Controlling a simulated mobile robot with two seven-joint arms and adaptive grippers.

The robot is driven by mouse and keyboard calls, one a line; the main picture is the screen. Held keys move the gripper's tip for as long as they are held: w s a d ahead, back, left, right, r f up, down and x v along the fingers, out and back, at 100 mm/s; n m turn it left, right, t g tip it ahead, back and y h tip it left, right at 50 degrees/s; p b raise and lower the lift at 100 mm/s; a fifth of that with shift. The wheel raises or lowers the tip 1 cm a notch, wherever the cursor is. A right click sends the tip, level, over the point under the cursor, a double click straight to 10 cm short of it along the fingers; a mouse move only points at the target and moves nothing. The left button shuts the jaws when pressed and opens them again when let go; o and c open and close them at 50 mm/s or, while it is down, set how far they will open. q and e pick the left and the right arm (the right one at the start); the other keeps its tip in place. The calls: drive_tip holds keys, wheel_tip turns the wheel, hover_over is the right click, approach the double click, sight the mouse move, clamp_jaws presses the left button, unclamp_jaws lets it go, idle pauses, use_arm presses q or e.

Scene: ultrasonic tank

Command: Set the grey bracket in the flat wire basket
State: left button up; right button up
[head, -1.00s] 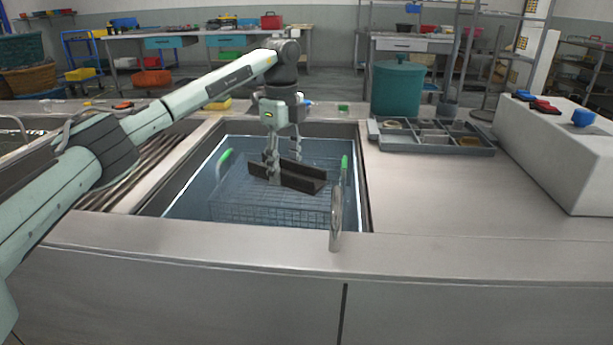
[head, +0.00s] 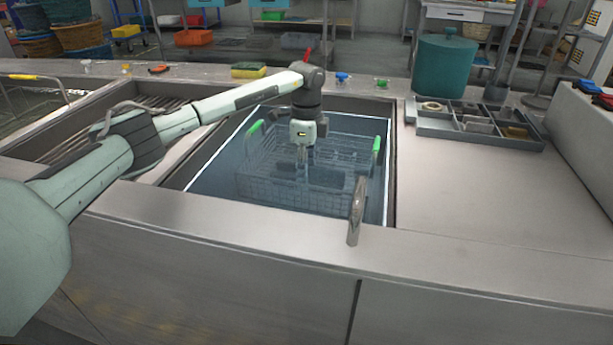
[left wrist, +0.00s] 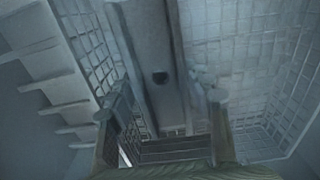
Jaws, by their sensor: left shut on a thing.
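The wire basket (head: 250,188) with green handle grips stands in the sunken tank (head: 213,182). My left gripper (head: 303,166) reaches down into the basket and is shut on the grey bracket (head: 322,177), which shows dim and bluish low inside the basket. In the left wrist view the bracket (left wrist: 153,50) is a long channel with a dark hole, lying between the two fingers (left wrist: 160,115), with basket mesh on both sides. I cannot tell whether the bracket touches the basket floor. My right gripper is not in view.
A metal handle-like piece (head: 356,212) stands at the tank's front right edge. A grey divided tray (head: 478,146) and a teal bin (head: 443,66) are on the counter at the right. A yellow-green sponge (head: 248,70) lies behind the tank.

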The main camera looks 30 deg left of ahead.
use_arm(q)
drive_tip(key=shift+w+f, duration=0.1)
drive_tip(key=shift+f, duration=0.65)
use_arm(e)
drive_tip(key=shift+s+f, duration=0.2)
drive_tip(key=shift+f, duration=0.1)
use_arm(q)
drive_tip(key=o, duration=1.6)
drive_tip(key=shift+f, duration=0.1)
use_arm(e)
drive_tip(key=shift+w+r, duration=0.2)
use_arm(q)
wheel_tip(320, 180, up, 3)
drive_tip(key=shift+f, duration=0.2)
wheel_tip(320, 180, up, 10)
drive_tip(key=b, duration=0.1)
drive_tip(key=shift+f, duration=0.15)
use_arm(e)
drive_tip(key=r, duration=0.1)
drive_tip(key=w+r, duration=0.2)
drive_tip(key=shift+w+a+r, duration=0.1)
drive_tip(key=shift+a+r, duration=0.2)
